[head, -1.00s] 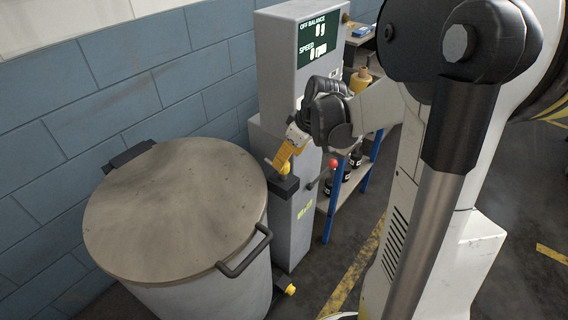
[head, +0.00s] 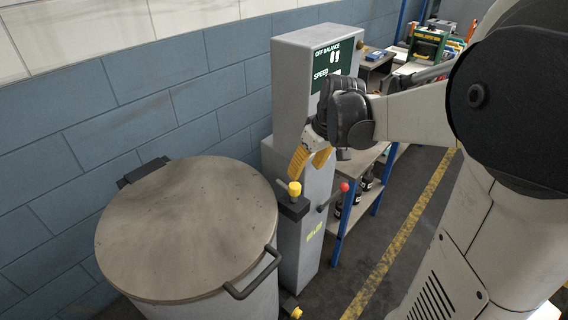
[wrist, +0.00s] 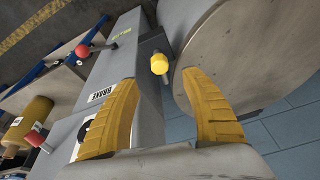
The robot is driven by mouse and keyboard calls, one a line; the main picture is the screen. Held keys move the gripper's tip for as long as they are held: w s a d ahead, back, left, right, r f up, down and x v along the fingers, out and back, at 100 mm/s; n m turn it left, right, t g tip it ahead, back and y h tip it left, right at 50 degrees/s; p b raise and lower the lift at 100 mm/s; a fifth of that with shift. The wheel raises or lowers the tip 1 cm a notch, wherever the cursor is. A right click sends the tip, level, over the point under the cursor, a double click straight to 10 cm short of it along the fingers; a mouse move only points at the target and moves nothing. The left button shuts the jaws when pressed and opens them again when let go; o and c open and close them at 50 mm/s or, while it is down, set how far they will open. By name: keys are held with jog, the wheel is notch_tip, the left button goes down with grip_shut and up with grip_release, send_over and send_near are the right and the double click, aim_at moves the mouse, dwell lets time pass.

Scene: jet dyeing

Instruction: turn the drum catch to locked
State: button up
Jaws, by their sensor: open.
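The drum catch appears to be the yellow knob (head: 294,188) on a black block (head: 293,208), between the lidded drum (head: 132,258) and the grey control cabinet (head: 318,190). I cannot read whether it is locked. My gripper (head: 309,168) has yellow fingers, is open and empty, and is above the knob, apart from it. In the wrist view the knob (wrist: 159,64) shows beyond and between the fingertips (wrist: 165,80), with the drum's rim (wrist: 182,80) to its right.
A red-knobbed lever (head: 343,187) sticks out to the right of the catch. The cabinet's display (head: 332,65) reads OFF BALANCE and SPEED. A BRAKE label (wrist: 101,92) shows in the wrist view. A blue-legged shelf (head: 345,222) holds bottles behind. The drum's lid (head: 190,225) is bare.

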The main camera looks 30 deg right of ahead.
aim_at(294, 185)
jog(key=w+a+m+g+h+p, duration=0.25)
jog(key=a+m+h+p, duration=0.25)
jog(key=m, duration=1.1)
jog(key=shift+t, duration=0.25)
jog(key=b+x, duration=0.4)
jog(key=x, duration=0.7)
jog(key=shift+w+d+f, duration=0.1)
jog(key=shift+w+d, duration=0.05)
jog(key=shift+w, duration=0.05)
jog(key=shift+c, duration=0.5)
grip_shut()
